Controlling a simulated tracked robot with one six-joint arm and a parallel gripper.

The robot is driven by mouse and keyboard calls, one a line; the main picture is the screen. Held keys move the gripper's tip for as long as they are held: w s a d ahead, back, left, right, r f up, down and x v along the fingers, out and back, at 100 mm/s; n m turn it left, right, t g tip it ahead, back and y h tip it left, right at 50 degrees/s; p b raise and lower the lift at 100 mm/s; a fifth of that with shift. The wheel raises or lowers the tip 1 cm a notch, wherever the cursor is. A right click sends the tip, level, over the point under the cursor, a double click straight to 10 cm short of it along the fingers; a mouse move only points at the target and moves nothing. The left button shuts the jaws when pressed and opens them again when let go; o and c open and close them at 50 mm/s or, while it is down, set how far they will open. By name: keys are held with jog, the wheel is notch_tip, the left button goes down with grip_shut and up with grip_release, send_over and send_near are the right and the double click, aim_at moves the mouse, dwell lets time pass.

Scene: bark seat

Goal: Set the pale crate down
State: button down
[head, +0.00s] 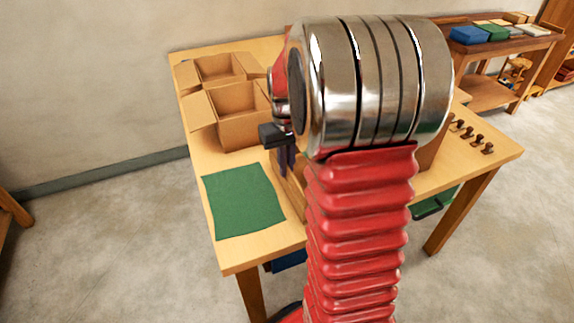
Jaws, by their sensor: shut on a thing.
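My gripper (287,157) is partly in view left of my large red and metal arm, over the table. Its dark fingers point down and are shut on a pale wooden crate (289,196). Only a narrow left part of the crate shows; my arm hides the rest. It is close to the right side of a green mat (243,201) lying on the wooden table (240,257). I cannot tell whether the crate touches the table.
Open cardboard boxes (238,134) stand at the table's back left. Several small dark pegs (470,134) stand at its right. The green mat is clear. A shelf (490,92) with coloured items stands at the back right. My arm hides the table's middle.

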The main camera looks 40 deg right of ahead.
jog(key=c, duration=1.9)
grip_release()
notch_tip(320, 180, up, 12)
